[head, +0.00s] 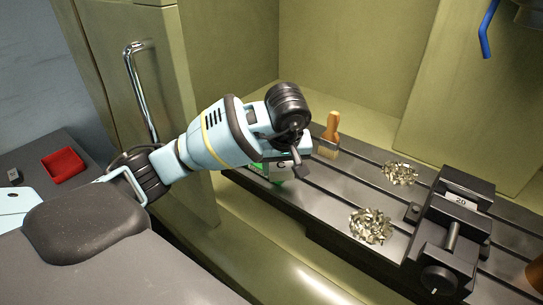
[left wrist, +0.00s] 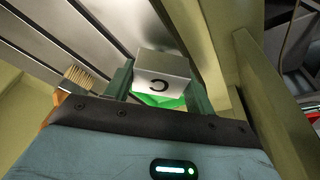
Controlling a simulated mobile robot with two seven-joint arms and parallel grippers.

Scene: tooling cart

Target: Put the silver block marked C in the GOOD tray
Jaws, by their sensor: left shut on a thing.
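The silver block marked C (left wrist: 162,68) is in the left wrist view, between the two dark green fingers of my left gripper (left wrist: 162,84), which is shut on it. A bright green surface, probably the GOOD tray (left wrist: 158,101), shows just beyond the block; I cannot tell whether they touch. In the head view my left gripper (head: 284,162) is over the near left end of the slotted machine table, and the arm mostly hides the block. Parts of the green tray (head: 257,167) show below the wrist. My right gripper is out of view.
A wooden-handled brush (head: 331,132) stands just right of my gripper. Metal shavings (head: 371,226) and a dark vise (head: 452,235) are further right. A red tray (head: 63,165) and a small dark block (head: 14,175) are on the cart at left. A door handle (head: 140,90) rises behind my arm.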

